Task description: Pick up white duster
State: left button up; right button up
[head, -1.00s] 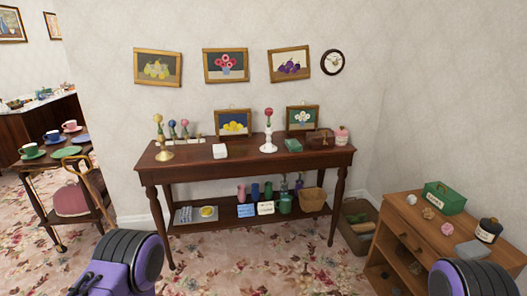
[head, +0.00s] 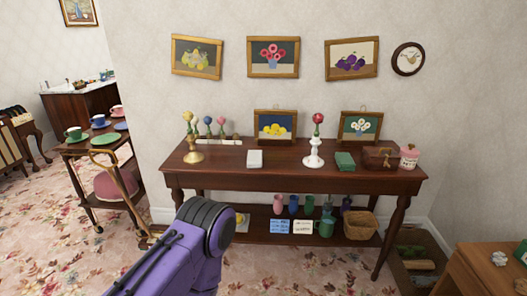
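A small white folded block (head: 255,159), which looks like the white duster, lies on the top of the dark wooden console table (head: 300,181), left of centre. A similar green folded block (head: 345,161) lies farther right on the same top. A purple and black part of my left arm shows at the bottom, in front of the table's lower left. Neither gripper shows in the head view.
Framed pictures lean behind. The lower shelf holds cups and a basket (head: 361,226). A tea trolley (head: 99,147) is at left, a wooden cabinet (head: 482,275) at lower right.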

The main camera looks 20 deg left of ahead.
aim_at(255, 160)
jog(key=i, duration=1.85)
jog(key=u, duration=3.95)
jog(key=k, duration=0.65)
jog(key=z, duration=0.1)
